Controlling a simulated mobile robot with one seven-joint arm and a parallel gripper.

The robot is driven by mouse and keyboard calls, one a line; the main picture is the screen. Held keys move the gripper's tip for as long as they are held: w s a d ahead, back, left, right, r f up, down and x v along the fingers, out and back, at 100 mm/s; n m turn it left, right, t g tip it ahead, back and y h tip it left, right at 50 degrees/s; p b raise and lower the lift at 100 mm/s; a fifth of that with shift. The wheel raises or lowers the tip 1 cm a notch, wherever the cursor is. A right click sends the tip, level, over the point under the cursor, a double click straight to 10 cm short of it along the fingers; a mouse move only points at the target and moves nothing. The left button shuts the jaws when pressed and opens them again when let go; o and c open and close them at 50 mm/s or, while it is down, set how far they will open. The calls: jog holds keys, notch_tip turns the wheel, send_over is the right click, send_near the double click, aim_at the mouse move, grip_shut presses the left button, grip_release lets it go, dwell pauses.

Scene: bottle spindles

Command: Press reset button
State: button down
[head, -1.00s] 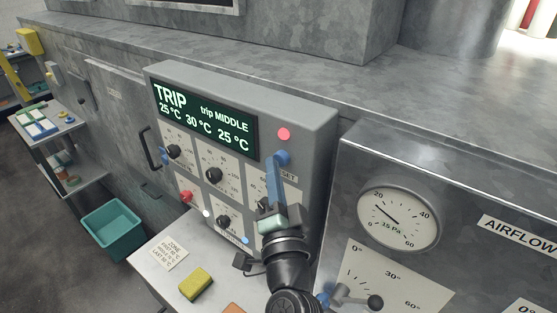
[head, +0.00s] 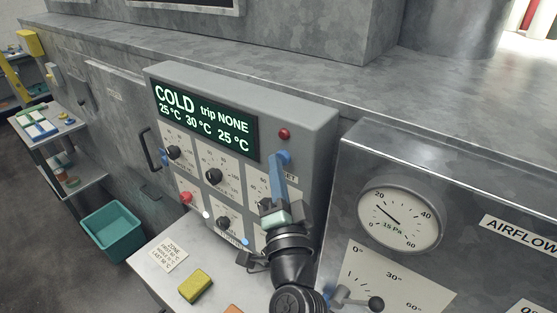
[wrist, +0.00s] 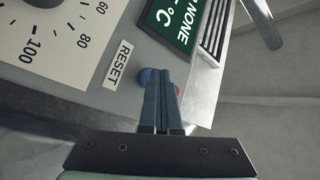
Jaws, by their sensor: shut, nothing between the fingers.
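The blue reset button (wrist: 145,74) shows in the wrist view beside the white RESET label (wrist: 118,65), partly hidden behind my fingers. My gripper (wrist: 161,76) is shut and empty, its blue fingertips at the button; I cannot tell whether they still touch it. In the head view my gripper (head: 281,160) reaches up the right side of the grey control panel (head: 317,125) and covers part of the RESET label. The green display (head: 207,122) reads COLD, trip NONE, 25 °C 30 °C 25 °C. The round lamp (head: 285,133) above the fingers is dark red.
Black knobs (head: 214,176) and a red button (head: 186,197) sit left of my gripper. A metal box with a round gauge (head: 399,219) stands close on the right. A yellow sponge (head: 195,286) lies on the shelf below. A teal bin (head: 112,233) stands on the floor.

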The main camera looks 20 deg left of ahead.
jog(key=shift+s+a, duration=0.25)
jog(key=shift+s, duration=0.7)
jog(key=shift+p, duration=0.3)
jog(key=shift+s+a+p, duration=0.25)
jog(key=shift+s+a, duration=0.05)
jog(key=shift+s, duration=0.5)
jog(key=shift+s+a+p, duration=0.2)
jog(key=shift+s+a, duration=0.05)
jog(key=shift+s, duration=0.5)
jog(key=shift+s+a+p, duration=0.25)
jog(key=shift+s+a, duration=0.05)
jog(key=shift+s, duration=0.5)
jog(key=d+r+n+t+b, duration=0.1)
jog(key=d+r+n+t, duration=0.15)
jog(key=r, duration=0.75)
jog(key=d+r+n+t+b, duration=0.1)
jog(key=d+r+n, duration=0.25)
jog(key=r, duration=0.55)
jog(key=s+d+r+t+h, duration=0.2)
jog(key=s+d+r+h, duration=0.2)
jog(key=r, duration=0.4)
jog(key=s+d+r+t+h+b, duration=0.1)
jog(key=s+d+r+t+h, duration=0.2)
jog(key=s+d+r+h, duration=0.1)
notch_tip(320, 180, up, 4)
jog(key=shift+s+d+f+n+b, duration=0.15)
jog(key=shift+s+d+n+b, duration=0.2)
jog(key=shift+s+d, duration=0.65)
